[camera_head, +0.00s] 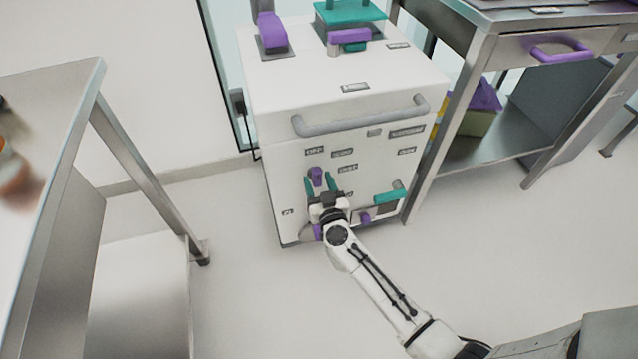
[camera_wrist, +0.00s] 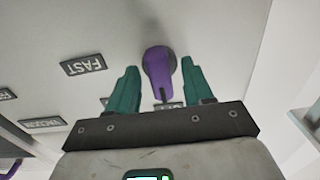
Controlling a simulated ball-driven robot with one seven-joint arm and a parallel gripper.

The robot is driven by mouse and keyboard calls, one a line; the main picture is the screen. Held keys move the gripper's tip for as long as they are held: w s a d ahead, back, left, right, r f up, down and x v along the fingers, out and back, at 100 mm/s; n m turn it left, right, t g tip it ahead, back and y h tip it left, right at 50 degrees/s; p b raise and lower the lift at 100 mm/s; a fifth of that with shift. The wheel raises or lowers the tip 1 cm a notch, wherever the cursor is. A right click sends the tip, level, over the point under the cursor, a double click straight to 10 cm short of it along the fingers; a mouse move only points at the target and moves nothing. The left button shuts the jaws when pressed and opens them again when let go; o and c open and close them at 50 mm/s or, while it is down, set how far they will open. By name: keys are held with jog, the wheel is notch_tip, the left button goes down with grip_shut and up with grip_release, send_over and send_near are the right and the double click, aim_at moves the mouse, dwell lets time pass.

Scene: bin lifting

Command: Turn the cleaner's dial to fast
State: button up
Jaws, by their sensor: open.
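The cleaner (camera_head: 275,105) is a white box-shaped machine with a grey bar handle. Its purple dial (camera_head: 316,176) is on the front face, and it also shows in the wrist view (camera_wrist: 158,70). The dial's narrow end points down in the wrist view, towards a label mostly hidden by my gripper. The FAST label (camera_wrist: 84,65) appears upside down, left of the dial. My gripper (camera_head: 320,182) is open, its two teal fingers on either side of the dial. In the wrist view my gripper (camera_wrist: 160,88) shows gaps between both fingers and the dial.
Other labels surround the dial, including a vacuum label (camera_wrist: 43,125). A teal handle (camera_head: 390,196) and a purple knob (camera_head: 365,218) are lower on the front. A metal table (camera_head: 60,110) stands at left, and a steel bench (camera_head: 500,45) stands close at right. Open floor lies in front.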

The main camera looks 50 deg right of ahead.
grip_shut()
dwell(0.3)
jog(key=m+p, duration=0.1)
jog(key=m, duration=0.3)
jog(key=shift+m, duration=0.4)
jog(key=m+p, duration=0.1)
jog(key=m, duration=0.4)
jog(key=shift+s, duration=0.1)
jog(key=m, duration=0.5)
jog(key=shift+f+m, duration=0.1)
jog(key=shift+m, duration=0.3)
jog(key=m+b, duration=0.1)
jog(key=m, duration=0.3)
jog(key=shift+m, duration=0.3)
